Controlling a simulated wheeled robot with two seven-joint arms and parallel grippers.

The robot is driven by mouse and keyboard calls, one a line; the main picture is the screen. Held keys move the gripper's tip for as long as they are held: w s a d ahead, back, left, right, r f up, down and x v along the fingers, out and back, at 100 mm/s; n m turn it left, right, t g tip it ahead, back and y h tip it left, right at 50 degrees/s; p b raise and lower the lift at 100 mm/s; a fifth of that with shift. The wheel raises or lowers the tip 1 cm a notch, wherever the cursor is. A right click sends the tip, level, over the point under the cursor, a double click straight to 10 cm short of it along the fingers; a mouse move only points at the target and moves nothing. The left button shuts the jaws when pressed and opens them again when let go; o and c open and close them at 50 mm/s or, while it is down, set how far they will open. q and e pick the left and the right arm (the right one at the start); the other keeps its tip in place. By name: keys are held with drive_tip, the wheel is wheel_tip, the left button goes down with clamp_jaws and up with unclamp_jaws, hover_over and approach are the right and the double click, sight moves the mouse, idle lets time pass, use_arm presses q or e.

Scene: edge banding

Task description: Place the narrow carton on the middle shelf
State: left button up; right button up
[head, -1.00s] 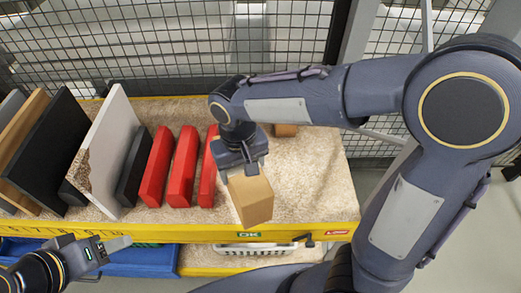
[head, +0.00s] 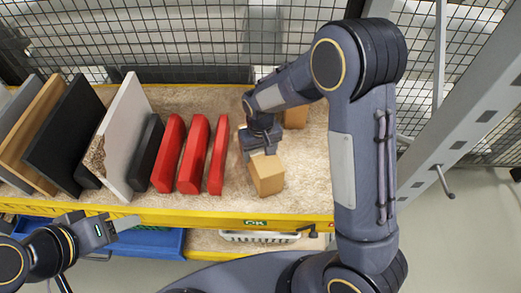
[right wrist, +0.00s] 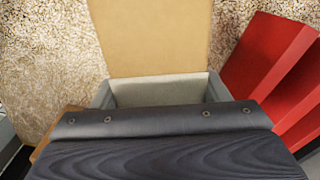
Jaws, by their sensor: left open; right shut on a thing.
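A plain brown carton (head: 267,176) is held in my right gripper (head: 262,153), which is shut on its upper end. The carton is over the beige shelf surface (head: 215,205), behind the yellow front edge and right of the red blocks. I cannot tell whether its base touches the shelf. In the right wrist view the carton (right wrist: 155,38) extends away from the jaws (right wrist: 157,90) over the speckled surface. My left gripper (head: 116,226) is open and empty, in front of the shelf at the lower left.
Red blocks (head: 193,155) stand left of the carton, with a white panel (head: 124,140) and dark and wooden boards further left. Another brown carton (head: 295,117) stands behind. A wire mesh closes the back. A blue bin (head: 150,243) and white basket (head: 260,237) are below. Shelf room is clear at right.

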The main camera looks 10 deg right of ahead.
drive_tip(key=shift+f, duration=0.2)
drive_tip(key=o, duration=1.3)
drive_tip(key=shift+c, duration=0.2)
drive_tip(key=shift+r, duration=0.15)
